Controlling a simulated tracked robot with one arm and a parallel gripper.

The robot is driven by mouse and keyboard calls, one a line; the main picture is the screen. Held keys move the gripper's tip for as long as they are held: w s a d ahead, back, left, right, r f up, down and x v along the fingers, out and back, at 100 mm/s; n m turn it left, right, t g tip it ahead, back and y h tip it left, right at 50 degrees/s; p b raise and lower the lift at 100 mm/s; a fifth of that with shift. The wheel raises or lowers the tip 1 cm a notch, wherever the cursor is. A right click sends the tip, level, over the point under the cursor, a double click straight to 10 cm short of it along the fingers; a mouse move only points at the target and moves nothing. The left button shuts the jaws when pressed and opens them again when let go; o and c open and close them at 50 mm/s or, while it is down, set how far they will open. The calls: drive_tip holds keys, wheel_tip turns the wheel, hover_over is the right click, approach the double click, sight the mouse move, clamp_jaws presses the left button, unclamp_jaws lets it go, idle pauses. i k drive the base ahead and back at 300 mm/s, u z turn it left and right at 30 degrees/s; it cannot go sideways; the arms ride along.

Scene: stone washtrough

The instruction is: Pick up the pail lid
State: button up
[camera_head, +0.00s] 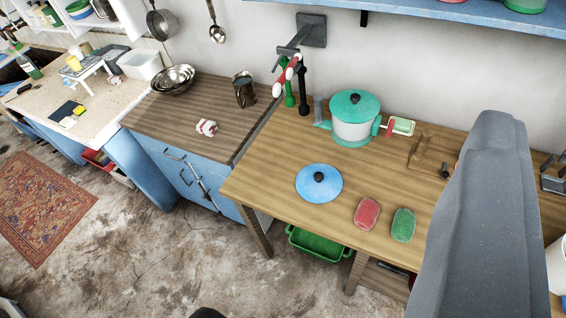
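A round blue lid (311,189) with a black knob lies flat on the wooden table, near its front edge. It is the only loose lid I see. My gripper's fingers do not show. A large grey shape at the right, which looks like part of my arm, hides the table's right part.
A red block (367,213) and a green block (403,225) lie right of the blue lid. A wooden counter (196,122) at left holds metal bowls (173,79) and a jug (244,92). The floor in front is mostly clear.

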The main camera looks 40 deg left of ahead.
sight(317, 183)
drive_tip(key=u, duration=0.3)
drive_tip(key=i, duration=1)
drive_tip(key=z, duration=0.05)
